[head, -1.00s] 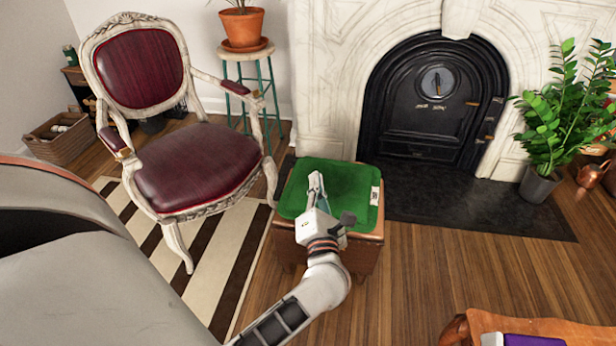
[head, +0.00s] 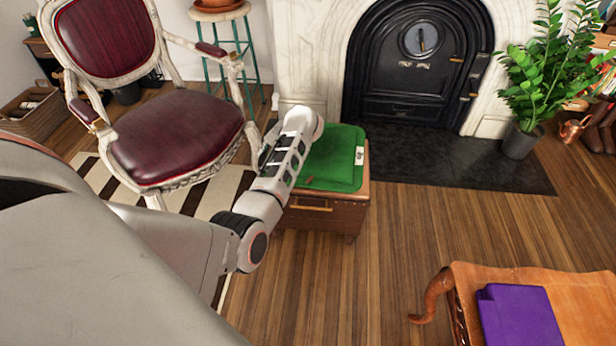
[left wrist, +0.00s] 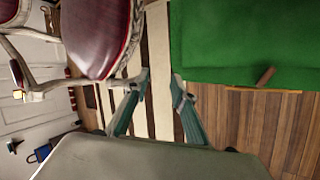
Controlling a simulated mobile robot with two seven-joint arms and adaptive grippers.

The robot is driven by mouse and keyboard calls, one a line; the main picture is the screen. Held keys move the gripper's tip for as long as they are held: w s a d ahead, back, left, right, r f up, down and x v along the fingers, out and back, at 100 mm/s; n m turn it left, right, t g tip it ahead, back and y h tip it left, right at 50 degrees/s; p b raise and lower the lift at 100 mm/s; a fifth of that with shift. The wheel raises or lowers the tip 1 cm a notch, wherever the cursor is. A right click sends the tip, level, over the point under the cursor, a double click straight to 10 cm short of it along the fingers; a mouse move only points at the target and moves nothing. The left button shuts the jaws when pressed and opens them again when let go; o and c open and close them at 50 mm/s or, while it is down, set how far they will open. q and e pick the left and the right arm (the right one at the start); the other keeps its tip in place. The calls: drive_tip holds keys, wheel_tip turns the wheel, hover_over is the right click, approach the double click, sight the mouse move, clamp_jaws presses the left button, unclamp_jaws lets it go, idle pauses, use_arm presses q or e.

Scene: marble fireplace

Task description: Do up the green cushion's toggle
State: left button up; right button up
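The green cushion (head: 338,152) lies on a brown wooden box seat (head: 330,217) in front of the fireplace. A small brown toggle (head: 308,180) shows at its near edge; the left wrist view shows the toggle (left wrist: 265,76) too. My left gripper (head: 266,146) is beside the cushion's left side, partly hidden by my own arm. In the left wrist view its two fingers (left wrist: 160,86) are apart with nothing between them, over the striped rug. My right gripper is not in view.
A red armchair (head: 175,135) stands close on the left, on a striped rug (head: 225,185). A plant (head: 545,75) stands right of the fireplace (head: 420,80). A wooden bench (head: 580,285) with a purple object (head: 518,318) is at lower right. The floor between is clear.

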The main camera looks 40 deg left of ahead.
use_arm(q)
drive_tip(key=w+d+f+h, duration=0.2)
drive_tip(key=w+d+h, duration=0.1)
drive_tip(key=d+h, duration=0.25)
drive_tip(key=r+m+h, duration=0.1)
drive_tip(key=m+h, duration=0.1)
hover_over(307, 182)
drive_tip(key=shift+a+r+g, duration=0.15)
drive_tip(key=shift+g, duration=0.15)
wheel_tip(307, 182, down, 6)
drive_tip(key=b, duration=0.3)
drive_tip(key=shift+s+f, duration=0.1)
drive_tip(key=shift+f, duration=0.7)
drive_tip(key=shift+w, duration=0.2)
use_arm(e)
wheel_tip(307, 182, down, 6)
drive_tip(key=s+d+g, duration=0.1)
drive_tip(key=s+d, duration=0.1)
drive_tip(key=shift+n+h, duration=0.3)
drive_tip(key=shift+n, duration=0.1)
use_arm(q)
clamp_jaws()
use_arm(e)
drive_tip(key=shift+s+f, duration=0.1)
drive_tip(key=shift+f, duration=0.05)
